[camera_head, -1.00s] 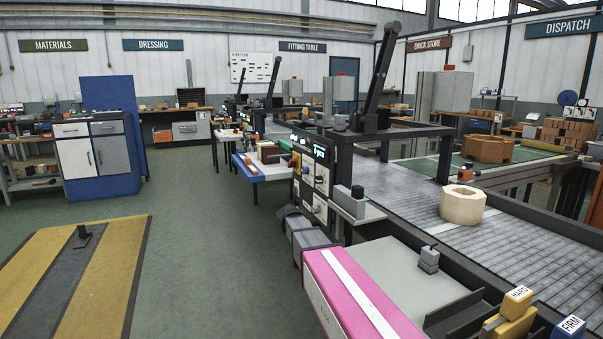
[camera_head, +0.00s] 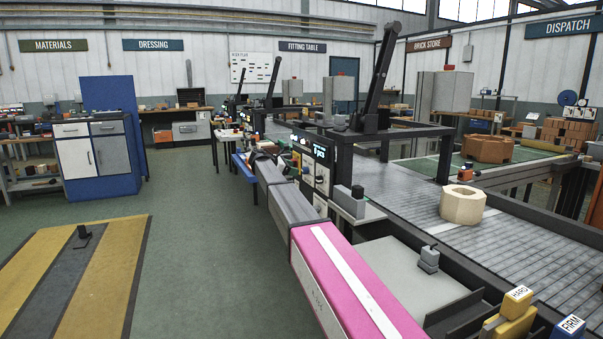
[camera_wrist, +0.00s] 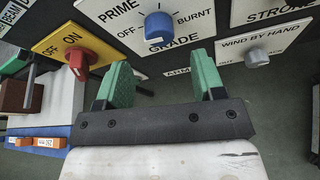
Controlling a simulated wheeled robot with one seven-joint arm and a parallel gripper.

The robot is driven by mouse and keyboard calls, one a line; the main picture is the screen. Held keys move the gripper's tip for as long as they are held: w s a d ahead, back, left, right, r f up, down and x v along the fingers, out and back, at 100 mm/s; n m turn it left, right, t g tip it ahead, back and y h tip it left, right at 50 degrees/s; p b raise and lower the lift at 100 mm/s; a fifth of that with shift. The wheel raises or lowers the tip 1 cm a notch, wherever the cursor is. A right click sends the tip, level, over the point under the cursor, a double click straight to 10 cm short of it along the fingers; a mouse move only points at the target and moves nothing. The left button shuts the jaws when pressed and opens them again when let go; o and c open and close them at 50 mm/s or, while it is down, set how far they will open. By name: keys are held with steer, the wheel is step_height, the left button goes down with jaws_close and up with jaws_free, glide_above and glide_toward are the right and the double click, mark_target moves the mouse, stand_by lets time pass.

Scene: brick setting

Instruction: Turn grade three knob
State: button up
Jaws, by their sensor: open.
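In the wrist view, a round blue knob (camera_wrist: 158,27) sits on a white plate (camera_wrist: 187,38) marked GRADE, with OFF, PRIME and BURNT around it. The exact knob setting is too small to tell, and no "three" is readable. My gripper (camera_wrist: 161,72), with green finger pads, is open and empty. Its fingers lie below the blue knob in the picture, one to each side, apart from it. In the head view, the machine's control panel (camera_head: 321,180) is at the middle, and my arm reaches to its left side.
A red knob (camera_wrist: 80,62) on a yellow ON/OFF plate is left of my gripper. A grey WIND BY HAND knob (camera_wrist: 257,57) is to the right. A conveyor (camera_head: 425,205) bears a pale octagonal block (camera_head: 462,205).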

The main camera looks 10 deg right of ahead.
mark_target(303, 171)
steer(key=shift+x, duration=2.85)
steer(key=c, duration=0.9)
